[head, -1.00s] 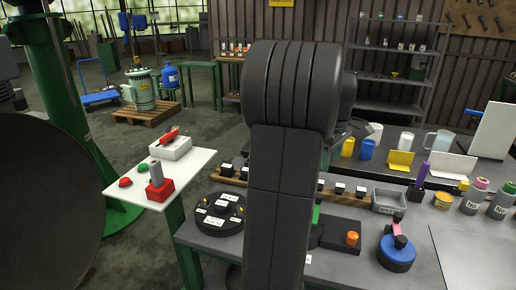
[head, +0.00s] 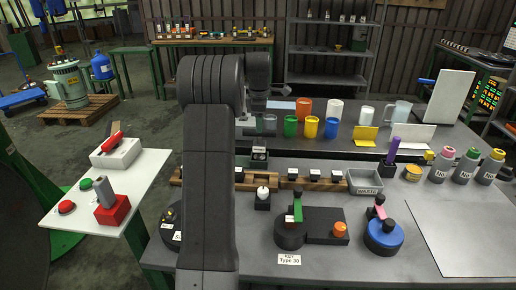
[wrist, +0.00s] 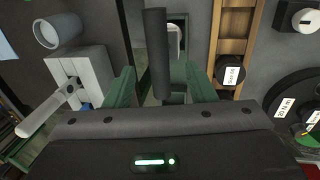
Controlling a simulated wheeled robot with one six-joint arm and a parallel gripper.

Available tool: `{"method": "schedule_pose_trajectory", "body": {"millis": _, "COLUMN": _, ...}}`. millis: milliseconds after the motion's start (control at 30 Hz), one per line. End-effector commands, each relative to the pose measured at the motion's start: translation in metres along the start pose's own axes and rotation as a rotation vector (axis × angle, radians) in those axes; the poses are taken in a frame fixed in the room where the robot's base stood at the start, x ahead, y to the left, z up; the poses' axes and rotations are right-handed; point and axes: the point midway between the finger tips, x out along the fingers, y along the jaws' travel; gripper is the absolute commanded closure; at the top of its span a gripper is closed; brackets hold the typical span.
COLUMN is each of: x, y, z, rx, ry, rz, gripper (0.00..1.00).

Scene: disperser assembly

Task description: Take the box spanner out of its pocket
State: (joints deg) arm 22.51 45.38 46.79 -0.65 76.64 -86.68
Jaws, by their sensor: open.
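A long dark tube (wrist: 156,45), which looks like the box spanner, stands in the wrist view between the two green fingers of my gripper (wrist: 164,80). The fingers are spread, with gaps on both sides of the tube, and do not appear to grip it. Its lower end and the pocket around it are not clear. In the head view my arm hides most of the gripper, and I cannot pick out the spanner there.
A wooden rack (head: 325,184) with black labelled pieces runs along the bench. A blue-and-black round fixture (head: 383,238), a grey waste tray (head: 364,186) and coloured cups (head: 311,127) stand nearby. A white side table (head: 130,195) is at left.

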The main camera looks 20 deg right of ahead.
Motion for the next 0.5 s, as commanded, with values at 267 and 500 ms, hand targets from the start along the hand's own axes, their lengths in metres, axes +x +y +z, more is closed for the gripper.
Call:
{"method": "schedule_pose_trajectory", "body": {"millis": 267, "x": 0.023, "y": 0.0, "z": -0.002, "rx": 0.0, "ry": 0.0, "rz": -0.003, "gripper": 0.5}}
{"method": "schedule_pose_trajectory", "body": {"millis": 500, "x": 0.057, "y": 0.001, "z": -0.004, "rx": 0.001, "ry": 0.0, "rz": -0.001, "gripper": 0.5}}
